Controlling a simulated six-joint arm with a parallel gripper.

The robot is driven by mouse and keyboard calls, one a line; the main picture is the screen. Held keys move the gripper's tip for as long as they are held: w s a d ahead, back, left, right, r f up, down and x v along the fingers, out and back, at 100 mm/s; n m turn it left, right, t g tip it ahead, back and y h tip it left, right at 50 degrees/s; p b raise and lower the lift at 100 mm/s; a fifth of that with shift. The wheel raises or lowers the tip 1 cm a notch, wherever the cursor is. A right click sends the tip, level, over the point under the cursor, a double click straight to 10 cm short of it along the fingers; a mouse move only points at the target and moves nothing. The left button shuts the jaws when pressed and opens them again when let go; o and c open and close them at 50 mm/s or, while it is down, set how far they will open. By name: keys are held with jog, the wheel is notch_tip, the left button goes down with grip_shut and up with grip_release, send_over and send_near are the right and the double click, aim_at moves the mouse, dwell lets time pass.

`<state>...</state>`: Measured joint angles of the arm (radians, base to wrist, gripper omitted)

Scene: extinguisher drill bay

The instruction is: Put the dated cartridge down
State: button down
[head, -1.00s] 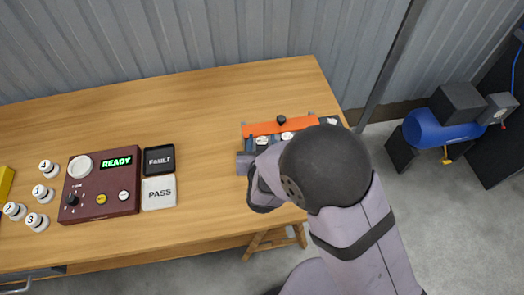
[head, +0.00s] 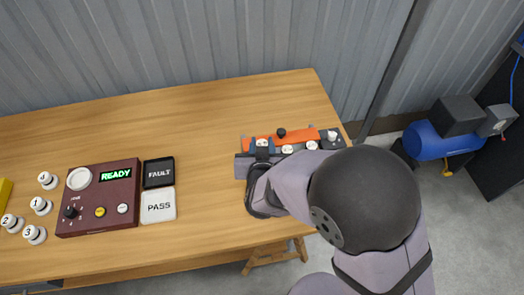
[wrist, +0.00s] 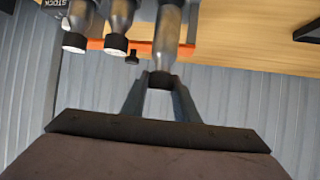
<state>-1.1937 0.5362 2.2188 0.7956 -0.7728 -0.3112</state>
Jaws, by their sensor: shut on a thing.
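My gripper (wrist: 160,90) is shut on a grey metal cartridge (wrist: 168,40) near its dark end cap in the wrist view. In the head view my gripper (head: 261,158) is at the left end of the rack, with the held cartridge's pale cap (head: 262,143) showing between the fingers. The held cartridge overlaps the rack's orange bar (wrist: 145,47); I cannot tell whether it is seated or raised. No date on it is readable. A black FAULT tray (head: 158,172) and a white PASS tray (head: 158,207) lie to the left, both empty.
Other cartridges (wrist: 118,25) stand in the rack beside the held one. A dark red test box (head: 98,198) shows READY. Numbered white-topped pieces (head: 40,205) stand at its left. The table (head: 205,120) is clear between the trays and rack.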

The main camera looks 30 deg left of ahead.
jog(key=shift+r, duration=2.65)
